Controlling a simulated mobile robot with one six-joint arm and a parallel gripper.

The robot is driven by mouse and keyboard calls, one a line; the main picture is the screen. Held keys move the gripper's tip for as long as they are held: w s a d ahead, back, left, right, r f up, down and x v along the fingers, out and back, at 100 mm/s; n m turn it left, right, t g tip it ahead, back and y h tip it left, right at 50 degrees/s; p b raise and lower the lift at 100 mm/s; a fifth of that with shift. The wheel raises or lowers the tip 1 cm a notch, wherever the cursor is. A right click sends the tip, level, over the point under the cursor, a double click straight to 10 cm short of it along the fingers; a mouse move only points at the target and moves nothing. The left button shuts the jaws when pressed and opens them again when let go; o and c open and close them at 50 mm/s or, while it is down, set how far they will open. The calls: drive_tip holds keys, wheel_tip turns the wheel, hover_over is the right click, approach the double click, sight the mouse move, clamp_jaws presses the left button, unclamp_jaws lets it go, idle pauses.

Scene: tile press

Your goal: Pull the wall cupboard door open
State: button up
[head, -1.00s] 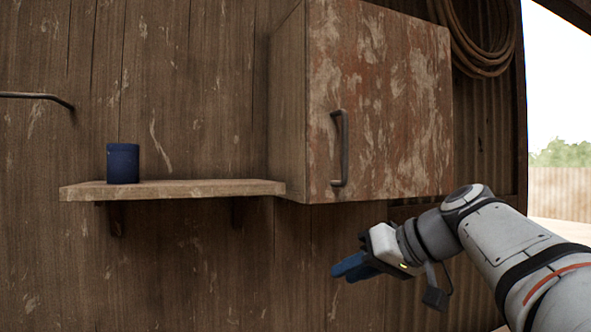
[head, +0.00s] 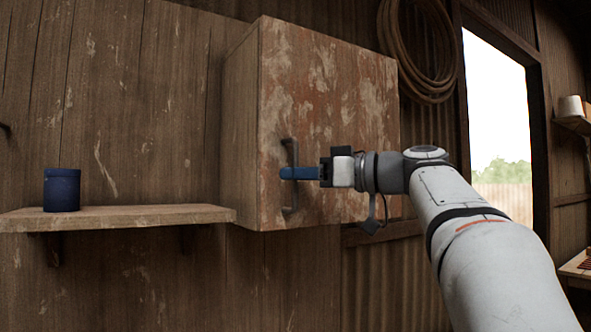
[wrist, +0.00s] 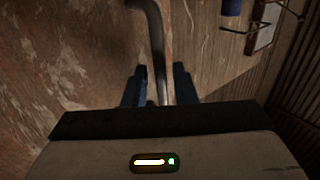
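The wall cupboard (head: 242,130) is a brown, worn box with a peeling, rust-stained door (head: 330,100). The door looks shut, flush with the box. Its dark upright bar handle (head: 289,206) is near the door's left edge. My gripper (head: 285,173) is at the middle of the handle, reaching in from the right. In the wrist view the handle (wrist: 157,40) runs down between the two blue fingers of my gripper (wrist: 160,85). The fingers stand apart with gaps visible beside the bar. Their lower parts are hidden by the gripper body.
A wooden shelf (head: 130,217) with a dark blue cup (head: 62,190) is on the wall left of the cupboard. A coiled rope or hose (head: 425,55) hangs behind it at the right. A bright doorway (head: 495,120) opens further right.

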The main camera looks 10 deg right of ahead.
drive_tip(key=shift+w+a, duration=0.3)
drive_tip(key=shift+a, duration=0.1)
drive_tip(key=shift+c, duration=0.2)
clamp_jaws()
